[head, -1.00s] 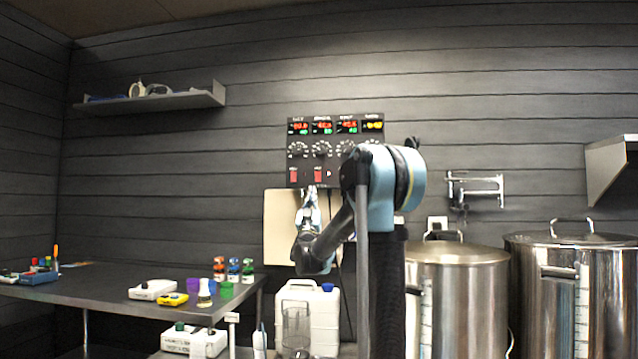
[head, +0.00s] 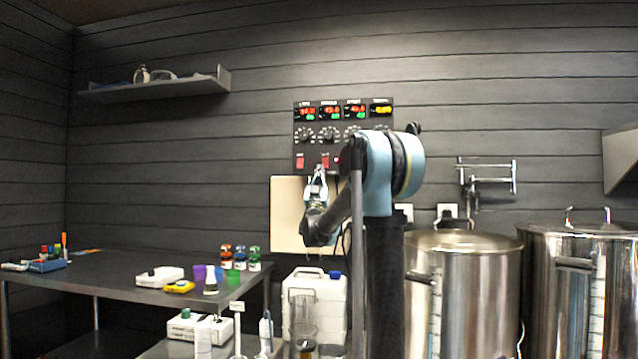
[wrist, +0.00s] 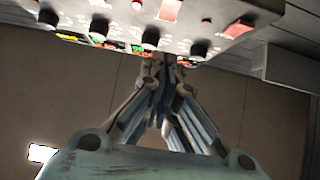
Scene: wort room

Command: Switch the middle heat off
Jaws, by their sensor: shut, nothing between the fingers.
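The black control panel (head: 310,120) hangs on the wall, with displays on top, a row of knobs below and red rocker switches at the bottom. The left switch (head: 300,161) and the middle switch (head: 325,159) show in the head view; my arm hides the panel's lower right. I cannot tell which way the middle switch is tipped. My gripper (head: 319,171) is shut and empty, pointing up just below the middle switch. In the wrist view my gripper (wrist: 166,62) lies in front of the panel's edge (wrist: 110,45), with red switches (wrist: 170,10) beyond. Contact cannot be told.
A beige board (head: 286,215) is on the wall behind my gripper. A white jug (head: 330,300) stands below. Steel kettles (head: 465,290) stand at the right. A table (head: 110,275) with bottles and small devices is at the left.

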